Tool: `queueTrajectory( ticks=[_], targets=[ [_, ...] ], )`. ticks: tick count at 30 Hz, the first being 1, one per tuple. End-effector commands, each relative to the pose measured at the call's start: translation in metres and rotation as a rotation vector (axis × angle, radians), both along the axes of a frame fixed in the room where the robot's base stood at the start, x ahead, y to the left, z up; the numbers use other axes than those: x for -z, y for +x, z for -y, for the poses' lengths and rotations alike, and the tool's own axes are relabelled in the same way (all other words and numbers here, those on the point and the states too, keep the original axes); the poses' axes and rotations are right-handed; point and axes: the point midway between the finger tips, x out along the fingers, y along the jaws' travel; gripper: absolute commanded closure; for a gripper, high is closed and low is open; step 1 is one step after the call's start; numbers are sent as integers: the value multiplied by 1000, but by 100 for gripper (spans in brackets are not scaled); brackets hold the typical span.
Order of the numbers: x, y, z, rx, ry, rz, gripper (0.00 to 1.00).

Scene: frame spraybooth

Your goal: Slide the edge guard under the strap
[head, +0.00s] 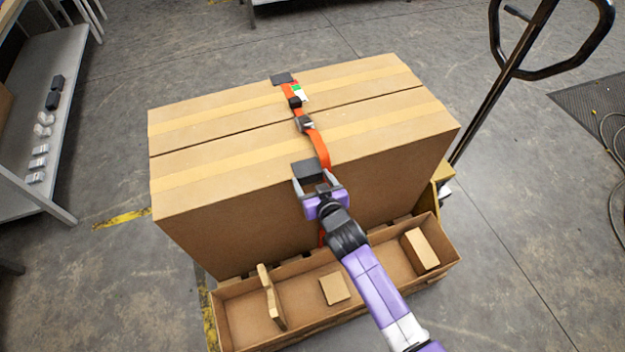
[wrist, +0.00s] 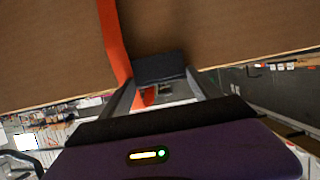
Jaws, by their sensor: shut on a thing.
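The orange strap (head: 319,148) runs over the top of the large cardboard box (head: 215,215) and down its front face. It also shows in the wrist view (wrist: 113,42). My gripper (head: 312,180) is shut on a black edge guard (head: 305,169) at the box's front top edge. In the head view this guard sits just left of the strap. In the wrist view the guard (wrist: 160,68) lies between my fingertips (wrist: 160,82), with the strap close along its left side. I cannot tell whether guard and strap touch. My gripper hides part of the strap on the front face.
Another black guard (head: 283,79) sits at the far edge by the strap. A buckle (head: 303,124) is on the strap on top. An open cardboard tray (head: 240,318) with loose cardboard pieces lies in front. A pallet jack handle (head: 512,68) rises at the right. A bench (head: 62,75) stands left.

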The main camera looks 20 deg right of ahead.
Motion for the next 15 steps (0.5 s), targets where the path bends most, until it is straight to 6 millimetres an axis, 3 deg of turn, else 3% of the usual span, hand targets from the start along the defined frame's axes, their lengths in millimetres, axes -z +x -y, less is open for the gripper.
queueTrajectory(
  ticks=[15],
  targets=[
    [-1,0,12,-3,1,-4,52]
  ],
)
